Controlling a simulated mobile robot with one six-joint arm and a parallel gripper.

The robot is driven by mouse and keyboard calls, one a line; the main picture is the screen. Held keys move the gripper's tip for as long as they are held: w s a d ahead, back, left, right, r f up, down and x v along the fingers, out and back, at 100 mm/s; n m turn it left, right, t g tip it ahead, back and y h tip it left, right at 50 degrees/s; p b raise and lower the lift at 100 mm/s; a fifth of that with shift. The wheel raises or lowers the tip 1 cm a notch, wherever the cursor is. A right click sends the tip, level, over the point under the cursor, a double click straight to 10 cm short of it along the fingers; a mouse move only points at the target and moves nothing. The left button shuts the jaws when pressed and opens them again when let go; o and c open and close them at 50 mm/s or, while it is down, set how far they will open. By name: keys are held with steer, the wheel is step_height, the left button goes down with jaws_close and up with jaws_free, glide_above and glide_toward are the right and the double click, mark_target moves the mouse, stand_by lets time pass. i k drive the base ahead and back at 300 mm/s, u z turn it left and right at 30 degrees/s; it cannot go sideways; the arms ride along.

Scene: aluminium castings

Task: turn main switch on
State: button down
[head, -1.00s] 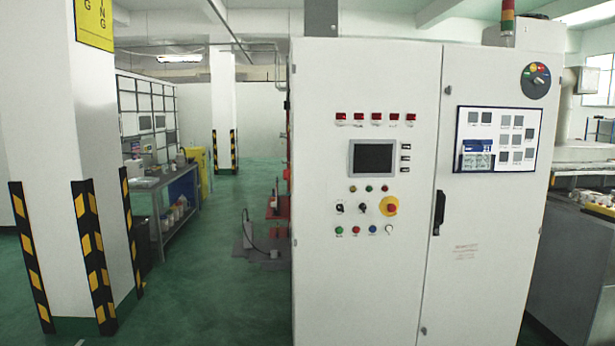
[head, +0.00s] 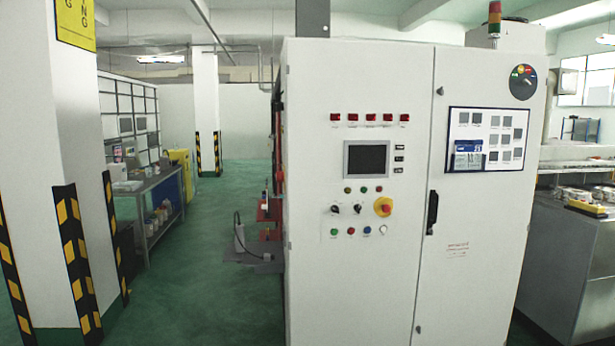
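A tall white control cabinet (head: 305,220) with two doors stands upright in the middle of the head view. A red knob on a yellow round plate (head: 383,207) sits on its left door, below a small dark screen (head: 366,159). A round dark dial with coloured marks (head: 523,82) sits at the top right of the right door. I cannot tell from the labels which of these is the main switch, nor read its setting. Two small black selector knobs (head: 346,209) are left of the red knob. My gripper is not in view.
A black door handle (head: 432,212) sticks out of the right door. A white pillar with yellow-black guards (head: 70,258) stands at left, and a workbench (head: 150,190) behind it. A grey metal counter (head: 568,262) is at right. Green floor (head: 190,285) is open between pillar and cabinet.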

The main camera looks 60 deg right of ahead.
mark_target(279, 175)
steer(key=u, duration=0.2)
steer(key=k, duration=0.2)
steer(key=z, duration=1.9)
steer(key=k, duration=0.65)
steer(key=u, duration=0.3)
steer(key=i, duration=1.7)
steer(key=z, duration=0.25)
